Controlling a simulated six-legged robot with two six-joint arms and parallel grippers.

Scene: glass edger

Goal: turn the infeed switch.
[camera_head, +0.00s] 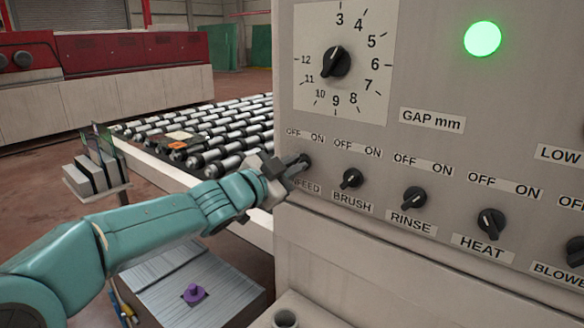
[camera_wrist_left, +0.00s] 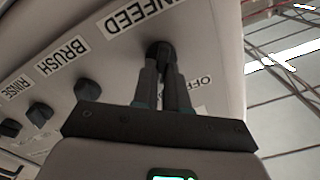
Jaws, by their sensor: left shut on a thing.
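The infeed switch (camera_head: 304,160) is a small black knob at the left end of the lower row on the grey control panel. Its "INFEED" label is partly covered by my gripper in the head view. My left gripper (camera_head: 294,168) is at this knob, with its fingers closed on it. In the left wrist view the two fingers (camera_wrist_left: 168,75) reach to the knob (camera_wrist_left: 160,49), under the "INFEED" label. Which way the knob points is hidden by the fingers. My right gripper is not in view.
Brush (camera_head: 351,178), rinse (camera_head: 414,198) and heat (camera_head: 491,223) knobs follow to the right. Above are the gap dial (camera_head: 336,62) and a lit green lamp (camera_head: 482,39). A roller conveyor (camera_head: 215,135) lies behind my left arm. A purple object (camera_head: 194,293) sits below it.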

